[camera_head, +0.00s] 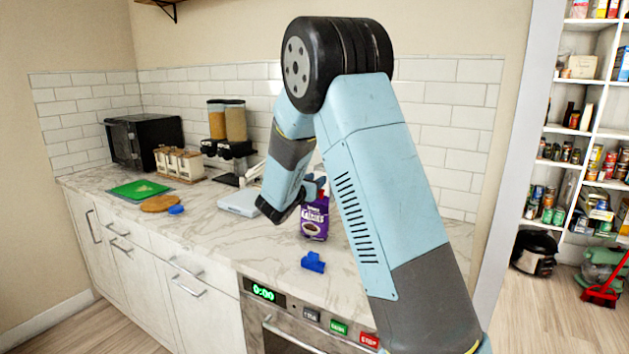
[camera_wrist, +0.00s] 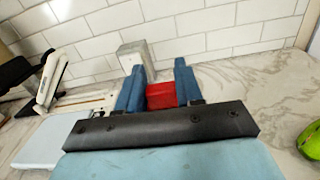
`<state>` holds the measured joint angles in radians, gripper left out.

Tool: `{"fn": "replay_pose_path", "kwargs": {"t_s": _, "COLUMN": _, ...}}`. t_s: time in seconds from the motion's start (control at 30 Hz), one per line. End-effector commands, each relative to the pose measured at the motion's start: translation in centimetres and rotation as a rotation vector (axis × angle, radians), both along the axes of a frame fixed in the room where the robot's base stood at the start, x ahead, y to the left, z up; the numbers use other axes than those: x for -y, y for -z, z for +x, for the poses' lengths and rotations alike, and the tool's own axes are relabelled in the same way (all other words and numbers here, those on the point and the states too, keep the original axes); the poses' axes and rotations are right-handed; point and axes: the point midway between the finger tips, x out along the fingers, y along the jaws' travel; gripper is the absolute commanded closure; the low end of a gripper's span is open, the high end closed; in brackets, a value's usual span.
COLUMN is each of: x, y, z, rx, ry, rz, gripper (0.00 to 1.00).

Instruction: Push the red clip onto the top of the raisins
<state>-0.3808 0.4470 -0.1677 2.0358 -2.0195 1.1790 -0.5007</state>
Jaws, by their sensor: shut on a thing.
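The raisins (camera_head: 314,222) are a purple bag standing upright on the marble counter, in the head view just left of my upright arm link. My gripper (camera_wrist: 159,68) is shut on the red clip (camera_wrist: 161,95), which sits between its two blue fingers in the wrist view. In the head view my gripper (camera_head: 317,186) is at the top of the bag, partly hidden by my arm. I cannot tell whether the clip touches the bag. The bag cannot be made out in the wrist view.
A blue clip (camera_head: 312,262) lies on the counter in front of the bag, and another blue item (camera_head: 176,209) lies by a round wooden board (camera_head: 160,203). A white scale-like device (camera_head: 240,203) is to the left. A green object (camera_wrist: 311,140) is at the wrist view's right edge.

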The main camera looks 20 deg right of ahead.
Motion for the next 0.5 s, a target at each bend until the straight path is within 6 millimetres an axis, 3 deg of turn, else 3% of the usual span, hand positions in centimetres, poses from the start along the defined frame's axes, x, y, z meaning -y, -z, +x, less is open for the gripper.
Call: {"fn": "replay_pose_path", "kwargs": {"t_s": 0.5, "x": -0.01, "y": 1.08, "z": 0.01, "rx": -0.001, "ry": 0.0, "rz": -0.001, "gripper": 1.0}}
